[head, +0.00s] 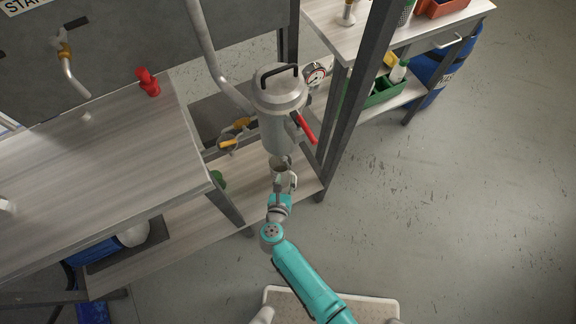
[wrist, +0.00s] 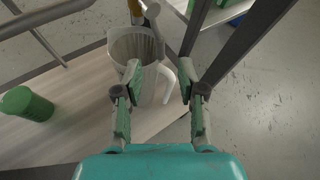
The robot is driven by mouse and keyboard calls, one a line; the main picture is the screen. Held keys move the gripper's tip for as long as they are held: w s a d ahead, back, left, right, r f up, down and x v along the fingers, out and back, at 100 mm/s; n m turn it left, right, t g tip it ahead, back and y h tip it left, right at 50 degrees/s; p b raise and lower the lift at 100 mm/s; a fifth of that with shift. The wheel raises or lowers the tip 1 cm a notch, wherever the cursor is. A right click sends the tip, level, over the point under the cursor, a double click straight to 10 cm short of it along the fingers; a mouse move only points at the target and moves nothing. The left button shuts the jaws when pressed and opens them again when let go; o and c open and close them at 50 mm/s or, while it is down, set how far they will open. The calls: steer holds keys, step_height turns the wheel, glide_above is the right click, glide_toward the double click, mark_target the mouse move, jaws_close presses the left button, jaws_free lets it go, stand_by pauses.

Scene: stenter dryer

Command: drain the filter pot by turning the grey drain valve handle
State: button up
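The filter pot (head: 278,122) is a grey upright cylinder with a black handle on its lid and a red lever (head: 305,128) on its right side. A light grey jug (head: 279,164) stands below it on the lower shelf. In the wrist view the jug (wrist: 128,42) is open-topped, its handle toward me. A grey rod with a rounded end (wrist: 152,12), possibly the drain valve handle, shows above the jug's rim. My gripper (wrist: 161,70) is open, its fingers on either side of the jug's handle; contact is unclear. It also shows in the head view (head: 283,183).
A green cylinder (wrist: 27,104) stands left of the jug on the shelf (wrist: 70,125). A dark frame post (head: 352,90) rises right of the pot. A yellow-handled valve (head: 236,131) and pipe are left of it. A worktop (head: 95,165) fills the left; open floor lies right.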

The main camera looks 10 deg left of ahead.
mark_target(289, 167)
steer(key=x, duration=0.7)
steer(key=shift+w+f, duration=0.15)
steer(key=shift+w, duration=0.15)
jaws_close()
